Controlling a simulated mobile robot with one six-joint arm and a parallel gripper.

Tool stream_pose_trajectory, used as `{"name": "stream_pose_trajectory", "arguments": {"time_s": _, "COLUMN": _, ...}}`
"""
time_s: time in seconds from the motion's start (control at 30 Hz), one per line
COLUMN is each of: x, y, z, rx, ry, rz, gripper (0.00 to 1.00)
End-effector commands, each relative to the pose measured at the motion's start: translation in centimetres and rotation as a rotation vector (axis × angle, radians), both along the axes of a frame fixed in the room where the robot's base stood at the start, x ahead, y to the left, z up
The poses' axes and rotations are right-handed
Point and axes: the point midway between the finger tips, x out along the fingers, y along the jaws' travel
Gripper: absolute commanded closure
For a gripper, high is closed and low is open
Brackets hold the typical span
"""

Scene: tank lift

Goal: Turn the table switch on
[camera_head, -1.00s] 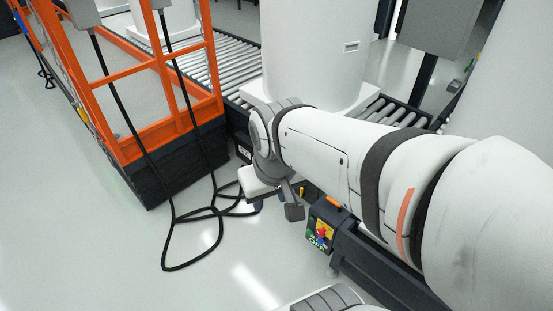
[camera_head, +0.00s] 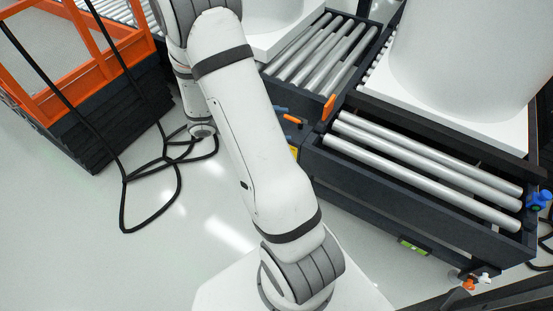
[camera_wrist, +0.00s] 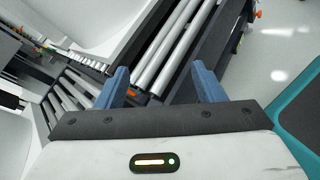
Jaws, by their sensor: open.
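The table switch is not clearly visible now. In the head view, only a sliver of a yellow face (camera_head: 293,152) shows at the conveyor table's corner, with my arm covering the area beside it. An orange handle (camera_head: 328,107) stands on that corner. My gripper shows in the wrist view (camera_wrist: 161,87) with its two blue fingers apart and nothing held between them. Past the fingers are the roller table (camera_wrist: 178,50) and a small orange part (camera_wrist: 128,95) near the left finger. In the head view my arm hides most of the gripper.
White tanks stand on the rollers (camera_head: 400,150) at the back and right. A blue knob (camera_head: 540,200) is at the table's right end. Black cables (camera_head: 150,185) loop on the floor at left beside an orange frame (camera_head: 95,45). The floor at lower left is clear.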

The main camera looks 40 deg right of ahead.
Motion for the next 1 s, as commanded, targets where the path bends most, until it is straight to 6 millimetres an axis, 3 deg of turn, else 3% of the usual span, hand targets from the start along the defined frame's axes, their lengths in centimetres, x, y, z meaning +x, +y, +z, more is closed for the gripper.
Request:
{"name": "stream_pose_trajectory", "arguments": {"time_s": 0.03, "x": 0.9, "y": -0.8, "z": -3.7, "rx": -0.043, "ry": 0.063, "rz": 0.052, "gripper": 0.37}}
{"name": "stream_pose_trajectory", "arguments": {"time_s": 0.17, "x": 3.3, "y": -2.3, "z": -10.0, "rx": -0.146, "ry": 0.193, "rz": 0.206, "gripper": 0.37}}
{"name": "stream_pose_trajectory", "arguments": {"time_s": 0.3, "x": 5.5, "y": -3.1, "z": -17.6, "rx": -0.233, "ry": 0.31, "rz": 0.388, "gripper": 0.37}}
{"name": "stream_pose_trajectory", "arguments": {"time_s": 0.5, "x": 7.3, "y": -2.8, "z": -28.2, "rx": -0.306, "ry": 0.42, "rz": 0.638, "gripper": 0.37}}
{"name": "stream_pose_trajectory", "arguments": {"time_s": 0.6, "x": 7.6, "y": -2.4, "z": -32.0, "rx": -0.32, "ry": 0.444, "rz": 0.73, "gripper": 0.37}}
{"name": "stream_pose_trajectory", "arguments": {"time_s": 0.77, "x": 7.7, "y": -1.8, "z": -35.1, "rx": -0.329, "ry": 0.461, "rz": 0.811, "gripper": 0.37}}
{"name": "stream_pose_trajectory", "arguments": {"time_s": 1.0, "x": 8.6, "y": -4.0, "z": -35.6, "rx": -0.332, "ry": 0.459, "rz": 0.823, "gripper": 0.37}}
